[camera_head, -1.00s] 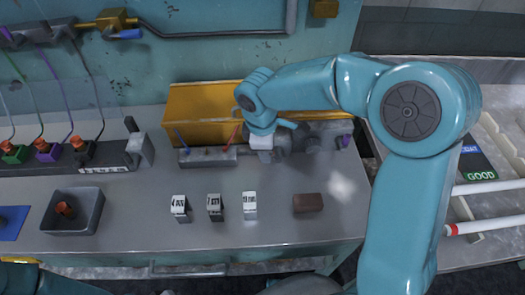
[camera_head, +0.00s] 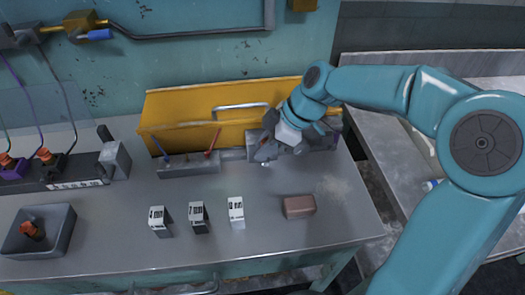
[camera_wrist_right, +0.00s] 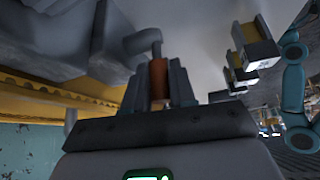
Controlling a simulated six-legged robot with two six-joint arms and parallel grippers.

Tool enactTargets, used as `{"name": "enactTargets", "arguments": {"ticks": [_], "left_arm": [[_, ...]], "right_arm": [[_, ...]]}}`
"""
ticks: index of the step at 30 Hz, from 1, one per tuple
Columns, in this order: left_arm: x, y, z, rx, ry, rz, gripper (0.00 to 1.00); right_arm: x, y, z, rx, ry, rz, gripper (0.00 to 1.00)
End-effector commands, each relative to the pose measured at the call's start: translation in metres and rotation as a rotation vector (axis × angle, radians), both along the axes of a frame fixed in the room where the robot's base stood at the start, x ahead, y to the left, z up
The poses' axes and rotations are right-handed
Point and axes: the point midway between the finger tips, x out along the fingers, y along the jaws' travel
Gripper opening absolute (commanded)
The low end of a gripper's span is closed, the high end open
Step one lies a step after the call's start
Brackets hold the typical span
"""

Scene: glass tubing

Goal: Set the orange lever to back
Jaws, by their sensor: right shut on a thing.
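My right gripper (camera_head: 264,152) is at the grey fixture in front of the yellow panel, its fingers pointing down and left. In the right wrist view, the gripper (camera_wrist_right: 158,88) is shut on an orange handle (camera_wrist_right: 158,76), which appears to be the orange lever. A grey rounded piece lies just beyond the handle. In the head view the gripper hides this lever, so its setting cannot be told there. A grey block left of the gripper carries a red lever (camera_head: 213,140) and a blue lever (camera_head: 160,148). My left gripper is not in view.
Several small items stand on the grey table: white labelled blocks (camera_head: 197,213) and a brown block (camera_head: 298,206). A grey tray (camera_head: 62,232) with an orange-brown piece is at the left. The yellow panel (camera_head: 190,106) stands close behind the gripper. The table's front strip is mostly clear.

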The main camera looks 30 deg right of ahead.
Motion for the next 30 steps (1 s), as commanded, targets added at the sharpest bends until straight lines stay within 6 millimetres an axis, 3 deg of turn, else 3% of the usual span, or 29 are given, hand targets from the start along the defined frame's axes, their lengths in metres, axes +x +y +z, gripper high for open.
{"name": "enactTargets", "arguments": {"ticks": [14,15,25,30], "left_arm": [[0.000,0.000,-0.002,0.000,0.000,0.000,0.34],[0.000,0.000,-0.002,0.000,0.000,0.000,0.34],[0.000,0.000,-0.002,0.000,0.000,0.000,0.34],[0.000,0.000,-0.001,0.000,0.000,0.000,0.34]], "right_arm": [[0.000,-0.001,0.001,0.012,-0.008,-0.002,0.00],[0.000,-0.001,0.001,0.012,-0.008,-0.002,0.32],[-0.001,-0.002,0.003,0.011,-0.006,-0.001,0.32],[-0.009,-0.013,0.024,0.010,-0.009,-0.004,0.32]]}}
